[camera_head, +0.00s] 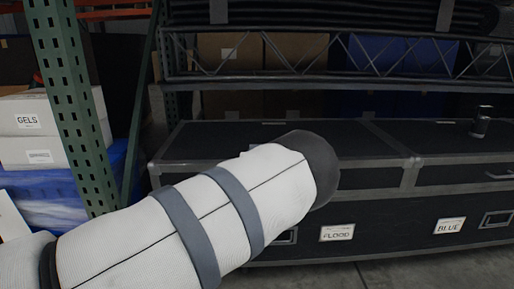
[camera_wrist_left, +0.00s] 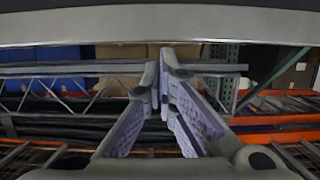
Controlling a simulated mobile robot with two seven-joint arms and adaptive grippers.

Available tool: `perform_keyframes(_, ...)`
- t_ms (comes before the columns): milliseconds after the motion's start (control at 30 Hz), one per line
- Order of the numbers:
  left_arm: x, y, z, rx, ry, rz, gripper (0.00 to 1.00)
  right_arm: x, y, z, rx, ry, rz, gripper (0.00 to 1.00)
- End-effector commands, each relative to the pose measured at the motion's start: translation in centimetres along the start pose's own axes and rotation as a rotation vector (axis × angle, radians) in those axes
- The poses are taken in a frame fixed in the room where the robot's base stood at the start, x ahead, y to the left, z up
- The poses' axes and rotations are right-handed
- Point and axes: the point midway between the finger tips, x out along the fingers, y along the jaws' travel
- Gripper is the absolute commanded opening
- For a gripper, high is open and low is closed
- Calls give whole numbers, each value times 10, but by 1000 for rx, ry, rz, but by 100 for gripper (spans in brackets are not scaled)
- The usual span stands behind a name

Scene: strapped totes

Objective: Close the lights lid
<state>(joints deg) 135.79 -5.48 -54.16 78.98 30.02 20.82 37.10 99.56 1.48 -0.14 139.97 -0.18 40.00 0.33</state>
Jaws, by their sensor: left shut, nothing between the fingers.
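A long black case with grey metal edging (camera_head: 400,215) stands in front of the shelves. Its front carries a "FLOOD" label (camera_head: 337,233) and a "BLUE" label (camera_head: 450,226). Its black top (camera_head: 240,137) looks flat and down, but my arm covers part of it. I read no "lights" label and cannot tell which lid is meant. My white-sleeved left arm reaches over the case in the head view, hiding its gripper. In the left wrist view, my left gripper (camera_wrist_left: 166,52) has its fingertips together and empty, near a pale grey bar (camera_wrist_left: 160,25). My right gripper is out of view.
A dark can (camera_head: 480,121) stands on the case top at the right. A green perforated rack post (camera_head: 72,105) rises at the left, beside white boxes, one marked "GELS" (camera_head: 27,119). A metal truss (camera_head: 400,62) lies behind the case. Concrete floor (camera_head: 400,270) shows in front.

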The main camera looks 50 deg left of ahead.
Motion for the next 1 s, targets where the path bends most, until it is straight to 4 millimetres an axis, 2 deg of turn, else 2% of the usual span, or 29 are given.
perform_keyframes(33, 4, 0, 12, 3, -3, -1, 0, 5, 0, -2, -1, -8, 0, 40)
perform_keyframes(200, 8, 0, 26, 1, -1, 0, 0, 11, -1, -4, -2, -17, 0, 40)
perform_keyframes(733, 9, 0, 30, 0, 1, 1, 0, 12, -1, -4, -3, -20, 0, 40)
perform_keyframes(867, 8, -1, 24, -2, 2, 1, 0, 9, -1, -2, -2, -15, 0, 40)
perform_keyframes(1000, 0, -6, -3, -7, 5, 2, 0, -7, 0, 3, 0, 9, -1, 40)
